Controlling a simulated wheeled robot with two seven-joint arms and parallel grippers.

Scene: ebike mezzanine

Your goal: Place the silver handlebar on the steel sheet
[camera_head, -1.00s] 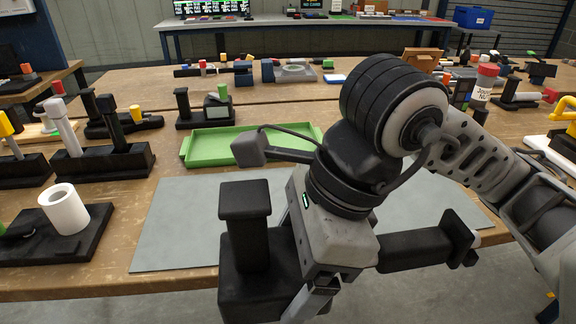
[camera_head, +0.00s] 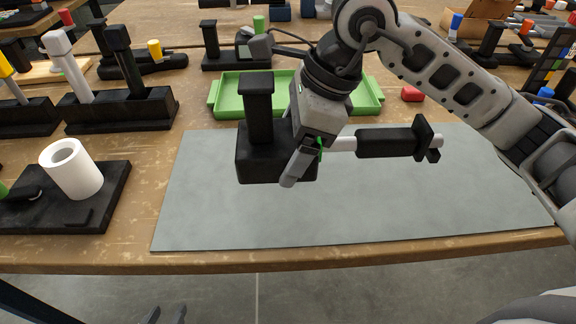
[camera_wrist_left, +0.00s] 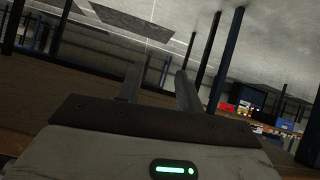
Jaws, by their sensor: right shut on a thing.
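A black base with a white cylinder (camera_head: 72,170) stands left of the sheet. Black holders (camera_head: 120,110) stand behind it. The sheet's front and right are clear.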

